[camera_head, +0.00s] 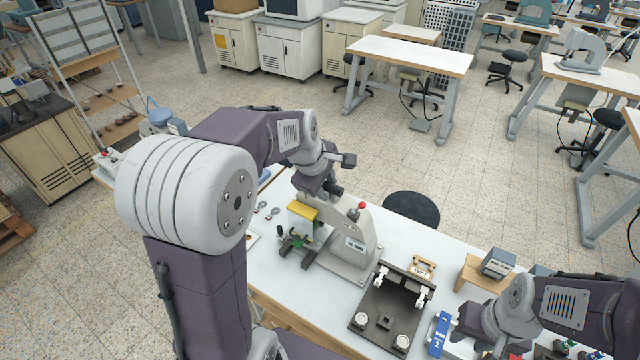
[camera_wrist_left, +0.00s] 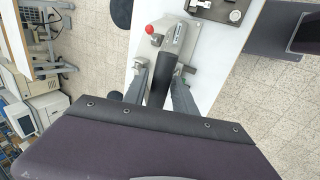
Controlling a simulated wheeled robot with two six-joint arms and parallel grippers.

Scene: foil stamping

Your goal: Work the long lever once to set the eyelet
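The eyelet press (camera_head: 345,250) is a light grey machine on the white bench, with a label on its side and a red ball knob (camera_head: 362,205) on top. It also shows in the left wrist view (camera_wrist_left: 182,38). A dark lever handle (camera_wrist_left: 162,85) comes from the press toward the wrist camera. My left gripper (camera_wrist_left: 162,92) is over the press, its two grey fingers apart on either side of the handle; I cannot tell whether they touch it. The eyelet itself cannot be made out. My right gripper (camera_head: 480,322) is low at the right, its fingers not clear.
A dark fixture plate (camera_head: 380,305) with clamps stands right of the press. A dark stool (camera_head: 411,208) is behind the bench.

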